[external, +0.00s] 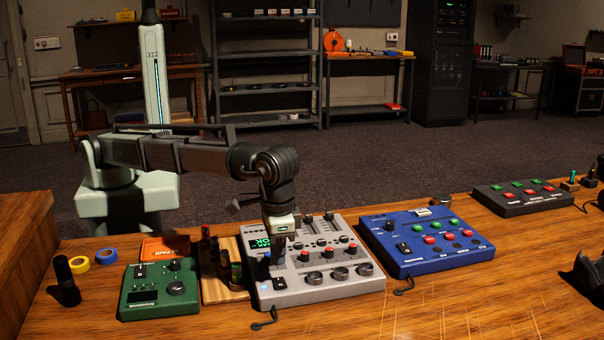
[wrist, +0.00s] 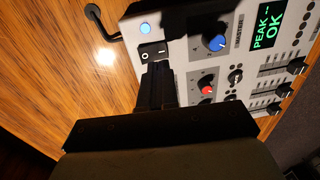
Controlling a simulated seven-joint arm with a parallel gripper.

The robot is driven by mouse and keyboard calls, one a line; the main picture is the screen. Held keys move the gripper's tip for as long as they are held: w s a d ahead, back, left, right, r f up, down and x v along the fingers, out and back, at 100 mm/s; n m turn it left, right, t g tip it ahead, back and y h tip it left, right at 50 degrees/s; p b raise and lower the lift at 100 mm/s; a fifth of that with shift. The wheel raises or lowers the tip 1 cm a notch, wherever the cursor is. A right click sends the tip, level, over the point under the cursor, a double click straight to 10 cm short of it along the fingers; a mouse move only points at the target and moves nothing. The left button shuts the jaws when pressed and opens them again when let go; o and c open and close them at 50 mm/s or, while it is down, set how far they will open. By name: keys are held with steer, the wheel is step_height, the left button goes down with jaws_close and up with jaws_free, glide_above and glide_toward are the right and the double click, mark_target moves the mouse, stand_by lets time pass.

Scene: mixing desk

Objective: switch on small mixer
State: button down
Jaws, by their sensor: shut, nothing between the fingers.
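A grey mixer (external: 318,293) stands on the wooden desk below my arm. Its black rocker switch (wrist: 154,51), marked O and I, shows close in the wrist view, beside a lit blue round light (wrist: 145,29). Its green display (wrist: 268,30) is lit and reads "PEAK" and "OK". My gripper (wrist: 157,69) is shut and empty, pointing down at the panel. Its fingertips are right at the near edge of the switch; I cannot tell whether they touch it. In the external view my gripper (external: 279,253) is over the mixer's left part.
A blue mixer (external: 440,262) is to the right and a green device (external: 158,308) to the left. A dark box with red and green buttons (external: 520,208) is farther right.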

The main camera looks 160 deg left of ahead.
mark_target(278, 278)
step_height(278, 278, up, 10)
steer(key=s, duration=0.1)
steer(key=shift+s+f, duration=0.1)
stand_by(0.5)
